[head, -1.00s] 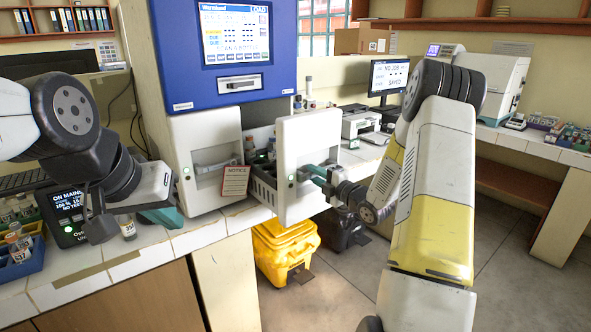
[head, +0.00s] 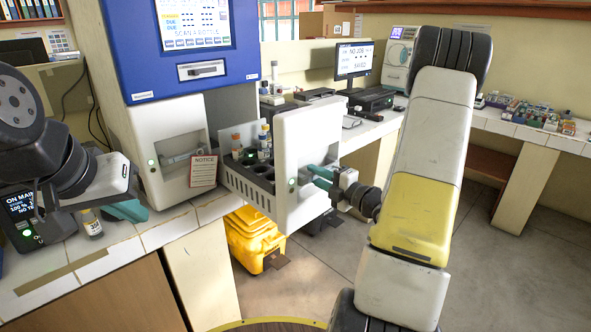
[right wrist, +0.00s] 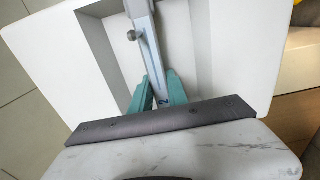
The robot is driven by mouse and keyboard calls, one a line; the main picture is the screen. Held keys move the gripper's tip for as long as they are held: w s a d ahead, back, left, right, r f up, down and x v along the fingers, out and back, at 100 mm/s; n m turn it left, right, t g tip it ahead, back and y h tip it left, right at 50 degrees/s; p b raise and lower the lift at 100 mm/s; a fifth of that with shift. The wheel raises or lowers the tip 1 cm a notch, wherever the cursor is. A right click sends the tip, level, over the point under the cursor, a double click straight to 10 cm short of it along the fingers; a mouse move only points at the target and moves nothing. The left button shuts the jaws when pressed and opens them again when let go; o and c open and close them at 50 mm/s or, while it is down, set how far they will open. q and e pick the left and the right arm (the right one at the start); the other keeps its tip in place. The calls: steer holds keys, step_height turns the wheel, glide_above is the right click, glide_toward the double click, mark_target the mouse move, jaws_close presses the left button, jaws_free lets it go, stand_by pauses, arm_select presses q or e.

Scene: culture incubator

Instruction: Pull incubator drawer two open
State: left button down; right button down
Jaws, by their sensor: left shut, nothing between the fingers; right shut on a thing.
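The incubator (head: 180,60) is a blue and white cabinet with a lit screen. Its right-hand drawer (head: 285,150) is pulled out, showing a dark rack with holes and a few bottles (head: 262,140) at the back. My right gripper (head: 318,172) has teal fingers shut on the drawer's handle; in the right wrist view the grey handle bar (right wrist: 150,50) runs between the teal fingers (right wrist: 157,95). The left-hand drawer (head: 180,150) is closed, with a notice card (head: 203,171) by its right edge. My left gripper (head: 128,210) is shut and empty over the bench at the left.
A small bottle (head: 91,224) stands on the bench near my left gripper, beside a device with a dark display (head: 20,212). A yellow bin (head: 254,238) stands on the floor below the open drawer. The floor to the right is partly clear.

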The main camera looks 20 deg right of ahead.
steer(key=shift+s+d, duration=0.1)
steer(key=shift+s, duration=0.05)
steer(key=c, duration=1.3)
jaws_free()
steer(key=v, duration=0.7)
steer(key=shift+s+d, duration=0.2)
steer(key=shift+s, duration=0.15)
steer(key=shift+d, duration=0.1)
